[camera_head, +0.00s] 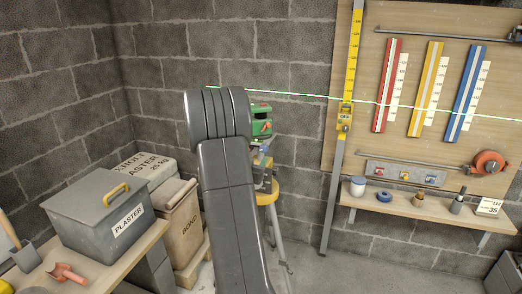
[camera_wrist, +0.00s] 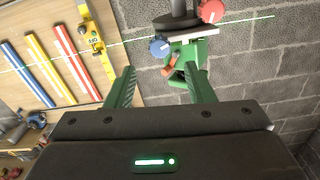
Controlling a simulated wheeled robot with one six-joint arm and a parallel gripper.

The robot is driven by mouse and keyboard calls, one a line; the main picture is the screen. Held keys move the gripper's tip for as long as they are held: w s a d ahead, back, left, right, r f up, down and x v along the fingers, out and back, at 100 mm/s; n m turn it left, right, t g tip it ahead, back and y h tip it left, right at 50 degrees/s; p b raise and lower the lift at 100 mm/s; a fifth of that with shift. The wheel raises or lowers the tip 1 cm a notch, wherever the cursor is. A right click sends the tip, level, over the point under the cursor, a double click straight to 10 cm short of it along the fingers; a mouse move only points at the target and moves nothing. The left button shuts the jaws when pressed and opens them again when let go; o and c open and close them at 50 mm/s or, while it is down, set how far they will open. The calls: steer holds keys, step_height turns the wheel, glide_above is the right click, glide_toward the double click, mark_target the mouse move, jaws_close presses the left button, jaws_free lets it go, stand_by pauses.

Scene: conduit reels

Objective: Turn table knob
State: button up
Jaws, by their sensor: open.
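A green laser level (camera_head: 259,123) sits on a tripod with a yellow top (camera_head: 266,192), partly hidden behind my arm. In the wrist view, which looks turned over, the green level (camera_wrist: 187,52) meets a pale plate (camera_wrist: 200,34) under a dark round base. A blue knob (camera_wrist: 160,46) and a red knob (camera_wrist: 210,11) stick out beside the plate. I cannot tell which one is the table knob. My gripper (camera_wrist: 160,70) is open, its green fingers apart, with the blue knob showing beyond the gap. No contact is visible. In the head view, the gripper is mostly hidden by my arm.
A board with red, yellow and blue rules (camera_head: 427,90) and a yellow staff (camera_head: 345,95) stands right of the tripod. A shelf (camera_head: 430,207) holds small items. At left are a grey plaster box (camera_head: 90,225) and a bench (camera_head: 90,275). A green laser line crosses the wall.

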mark_target(263, 149)
steer(key=x, duration=0.9)
steer(key=shift+s+p, duration=0.1)
steer(key=shift+p, duration=0.3)
steer(key=c, duration=1)
